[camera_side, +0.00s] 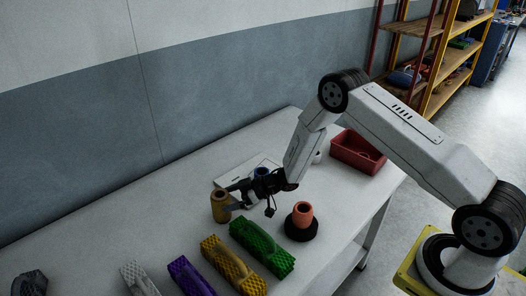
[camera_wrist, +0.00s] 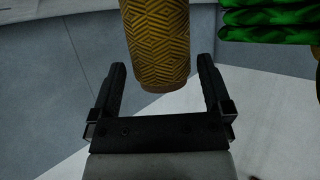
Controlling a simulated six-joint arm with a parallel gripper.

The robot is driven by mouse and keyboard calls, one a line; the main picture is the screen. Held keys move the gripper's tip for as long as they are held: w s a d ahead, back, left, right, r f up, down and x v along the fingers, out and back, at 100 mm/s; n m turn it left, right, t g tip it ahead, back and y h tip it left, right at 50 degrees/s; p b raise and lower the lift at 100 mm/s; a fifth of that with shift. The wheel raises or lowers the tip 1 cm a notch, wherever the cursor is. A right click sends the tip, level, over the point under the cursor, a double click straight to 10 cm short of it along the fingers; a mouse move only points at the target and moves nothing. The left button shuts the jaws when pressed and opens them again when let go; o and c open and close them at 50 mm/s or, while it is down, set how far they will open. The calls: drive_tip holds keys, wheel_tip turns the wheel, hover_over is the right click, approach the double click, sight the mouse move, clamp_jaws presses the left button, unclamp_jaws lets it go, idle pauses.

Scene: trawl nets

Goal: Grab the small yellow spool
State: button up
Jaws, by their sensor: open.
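The small yellow spool (camera_side: 220,207) stands on the white table at the left end of my gripper in the side view. In the wrist view the yellow spool (camera_wrist: 157,45) fills the upper middle, with a ridged pattern on its side. My gripper (camera_wrist: 160,78) is open, with one black finger to each side of the spool's lower part in the picture. Gaps show between the spool and both fingers. In the side view my gripper (camera_side: 233,195) reaches left at about the spool's height. I cannot tell how deep the spool sits between the fingers.
An orange spool (camera_side: 303,213) stands on a black round base (camera_side: 301,230). Green (camera_side: 262,247), yellow (camera_side: 232,266) and purple (camera_side: 190,277) net bundles lie in front. A red bin (camera_side: 358,152) is at the back right.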

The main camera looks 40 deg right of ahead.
sight(222, 200)
drive_tip(key=shift+x, duration=1.55)
drive_tip(key=c, duration=1.1)
drive_tip(key=shift+r, duration=0.15)
drive_tip(key=shift+r, duration=0.7)
drive_tip(key=s+r, duration=0.3)
drive_tip(key=s, duration=0.1)
drive_tip(key=s+d+r, duration=0.1)
drive_tip(key=s+r, duration=0.3)
drive_tip(key=s, duration=0.1)
drive_tip(key=s+d+r, duration=0.1)
drive_tip(key=s+r, duration=0.3)
drive_tip(key=s, duration=0.1)
drive_tip(key=shift+r, duration=0.15)
